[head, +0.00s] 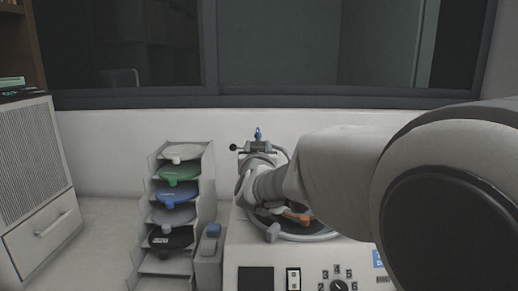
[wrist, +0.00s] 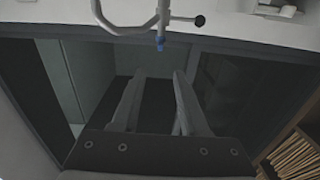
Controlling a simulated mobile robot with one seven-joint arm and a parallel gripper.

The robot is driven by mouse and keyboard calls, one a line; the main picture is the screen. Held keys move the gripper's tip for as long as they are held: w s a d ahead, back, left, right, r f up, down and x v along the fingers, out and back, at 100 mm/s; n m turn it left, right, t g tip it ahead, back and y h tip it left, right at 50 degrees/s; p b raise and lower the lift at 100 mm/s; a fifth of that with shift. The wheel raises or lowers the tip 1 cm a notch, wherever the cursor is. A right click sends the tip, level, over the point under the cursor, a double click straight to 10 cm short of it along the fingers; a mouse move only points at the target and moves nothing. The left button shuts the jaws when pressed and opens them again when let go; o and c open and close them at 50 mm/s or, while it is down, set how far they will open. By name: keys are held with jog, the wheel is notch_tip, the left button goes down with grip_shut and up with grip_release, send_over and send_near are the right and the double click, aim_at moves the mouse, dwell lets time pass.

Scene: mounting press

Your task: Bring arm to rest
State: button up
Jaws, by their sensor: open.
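My arm reaches in from the right of the head view, over the white mounting press (head: 257,250). In the wrist view my gripper (wrist: 158,76) has its two fingers apart, with nothing between them. In the head view the fingers are mostly hidden by the arm and hard to make out against the press's upper metalwork. A curved bar with a blue-tipped part (head: 258,134) and a black ball knob (head: 233,147) stands at the back of the press. The blue tip (wrist: 160,42) also shows beyond the fingertips in the wrist view.
A stepped rack (head: 207,180) holds several coloured round pieces left of the press. A small grey block with a blue top (head: 212,230) stands between them. A grey cabinet (head: 35,190) is at far left. A dark-framed window (head: 270,99) lies behind. My arm hides the right side.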

jog(key=shift+s, duration=0.6)
jog(key=s+d+f+g+p, duration=0.1)
jog(key=s+d+f+g, duration=0.2)
jog(key=s, duration=0.8)
jog(key=s+d+f+g+p, duration=0.2)
jog(key=s+d+g, duration=0.3)
jog(key=s, duration=0.7)
jog(key=s+d+f+g+p, duration=0.1)
jog(key=s+d+f+g, duration=0.3)
jog(key=s+d, duration=0.3)
jog(key=s, duration=0.4)
jog(key=shift+s+f+p, duration=0.2)
jog(key=shift+f+p, duration=0.05)
jog(key=shift+p, duration=0.1)
